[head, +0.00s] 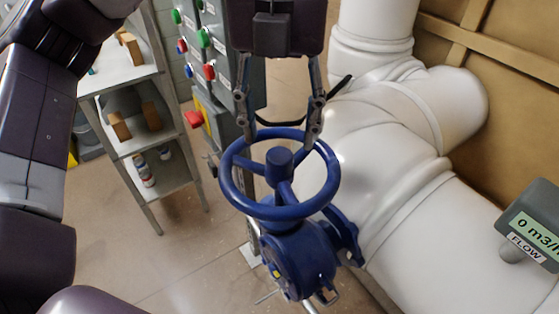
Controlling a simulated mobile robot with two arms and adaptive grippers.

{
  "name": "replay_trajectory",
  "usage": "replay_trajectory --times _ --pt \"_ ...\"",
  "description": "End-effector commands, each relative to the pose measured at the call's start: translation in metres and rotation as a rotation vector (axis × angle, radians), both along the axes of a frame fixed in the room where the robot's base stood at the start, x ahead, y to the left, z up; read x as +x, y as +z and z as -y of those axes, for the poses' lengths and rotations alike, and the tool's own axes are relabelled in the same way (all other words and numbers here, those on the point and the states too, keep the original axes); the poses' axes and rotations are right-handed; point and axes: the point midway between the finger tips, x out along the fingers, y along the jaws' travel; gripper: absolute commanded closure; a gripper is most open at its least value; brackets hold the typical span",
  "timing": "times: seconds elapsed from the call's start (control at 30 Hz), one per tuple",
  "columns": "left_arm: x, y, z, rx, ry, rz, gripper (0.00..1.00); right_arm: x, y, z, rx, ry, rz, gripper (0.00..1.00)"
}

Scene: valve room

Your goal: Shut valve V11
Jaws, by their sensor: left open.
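A blue valve with a round spoked handwheel (234,193) stands in the middle of the head view, its blue body (303,262) below and joined to the white pipe on the right. No V11 label is readable on it. My left gripper (278,138) comes down from the top, above the wheel's far side. Its two fingers are spread wide, with the tips at the left and right of the far rim. I cannot tell whether they touch the rim. Nothing is held between them. My right gripper is not in view.
Thick white pipes (400,190) fill the right side. A grey flow meter (530,225) there reads 0 m3/h. A grey panel (222,60) with coloured buttons stands behind the gripper. A shelf (160,170) with small items is at left.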

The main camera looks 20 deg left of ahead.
Motion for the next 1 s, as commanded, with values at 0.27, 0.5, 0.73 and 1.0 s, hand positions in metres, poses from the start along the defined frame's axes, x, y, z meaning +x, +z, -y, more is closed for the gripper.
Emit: replay_trajectory --times 0.27,0.5,0.73,1.0 --pt "0.000 -0.001 0.000 0.000 0.277 0.000 0.51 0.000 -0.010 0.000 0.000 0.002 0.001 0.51" --pt "0.000 -0.002 0.000 -0.001 0.475 0.001 0.51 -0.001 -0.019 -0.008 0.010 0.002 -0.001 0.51" --pt "0.000 -0.003 0.000 -0.002 0.803 0.001 0.51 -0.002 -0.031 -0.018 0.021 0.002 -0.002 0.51" --pt "0.000 -0.001 0.000 -0.001 1.002 0.000 0.51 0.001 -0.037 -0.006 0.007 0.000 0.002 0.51"
